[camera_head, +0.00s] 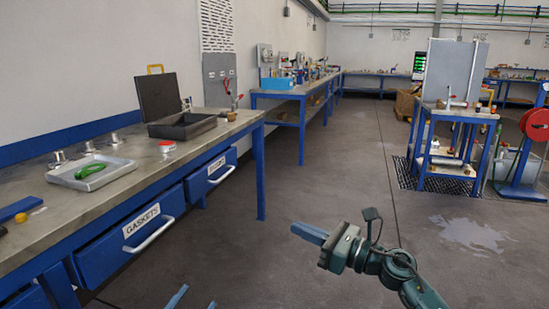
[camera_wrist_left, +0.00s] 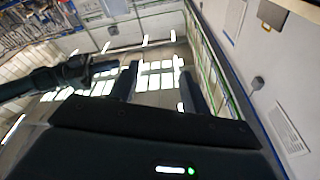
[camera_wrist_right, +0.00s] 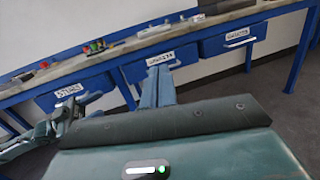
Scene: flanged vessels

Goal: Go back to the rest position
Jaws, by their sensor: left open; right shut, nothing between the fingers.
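My right gripper (camera_head: 310,233) hangs over the open floor to the right of the workbench, its blue fingers together with nothing between them. In the right wrist view the fingers (camera_wrist_right: 157,88) lie side by side, with the bench behind. My left gripper (camera_head: 194,302) shows only as two separated fingertips at the bottom edge of the head view. In the left wrist view its fingers (camera_wrist_left: 158,85) are apart and empty, pointing towards the bright ceiling area. Both grippers are clear of the bench in the head view.
The workbench (camera_head: 165,160) runs along the left, with a drawer labelled GASKETS (camera_head: 125,235). On it are a metal tray (camera_head: 110,176) with a green object, a black open case (camera_head: 183,127) and a red-topped round item (camera_head: 167,146).

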